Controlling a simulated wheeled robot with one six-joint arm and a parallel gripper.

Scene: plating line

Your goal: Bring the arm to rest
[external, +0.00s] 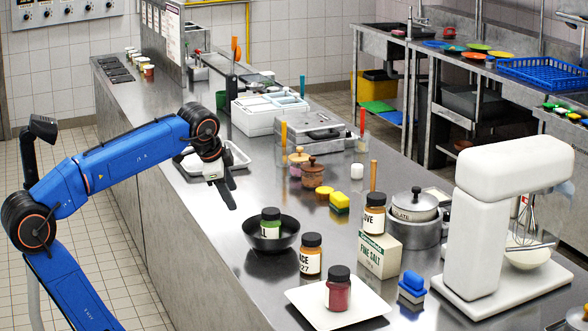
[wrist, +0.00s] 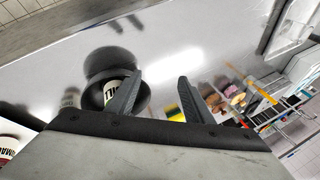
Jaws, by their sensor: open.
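My gripper (external: 229,192) is at the end of my blue arm, above the steel counter (external: 205,226) in the external view. Its dark fingers point down and hold nothing. In the wrist view my gripper (wrist: 158,98) shows two dark fingers spread apart with a gap between them. The bowl also shows in the wrist view (wrist: 143,104), partly behind the left finger.
A white plate (external: 362,309) with a dark red jar (external: 338,290) is at the front. A jar (external: 311,255), a salt box (external: 379,256), a pot (external: 414,214) and a white mixer (external: 482,230) stand to the right. A tray (external: 237,154) lies behind my gripper. Bare counter surrounds the bowl's left.

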